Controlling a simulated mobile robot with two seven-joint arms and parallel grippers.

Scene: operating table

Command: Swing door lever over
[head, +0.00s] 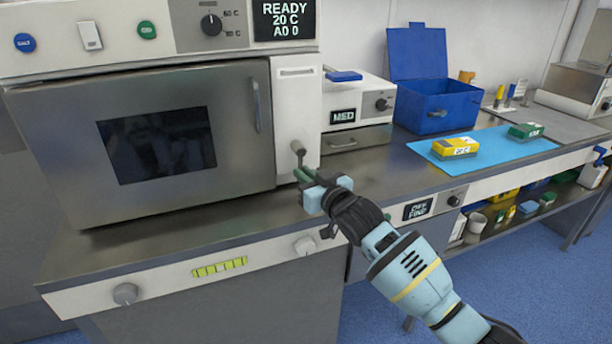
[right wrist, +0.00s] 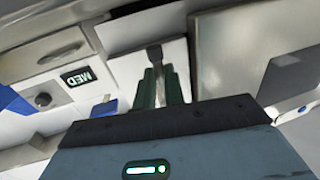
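The door lever (head: 298,148) is a short grey handle with a rounded end on the white panel right of the steel oven door (head: 60,130). The oven door looks closed. My right gripper (head: 304,174) is at the lever, its green fingers just below the lever's rounded end. In the right wrist view the two green fingers (right wrist: 161,86) stand close together, with the grey lever (right wrist: 155,54) showing between and beyond their tips. The fingers look shut on it, though the contact is partly hidden. My left gripper is in neither view.
An open blue box (head: 437,106) and a blue mat (head: 490,158) with yellow and green packs lie further right. The steel counter (head: 200,205) before the oven is clear.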

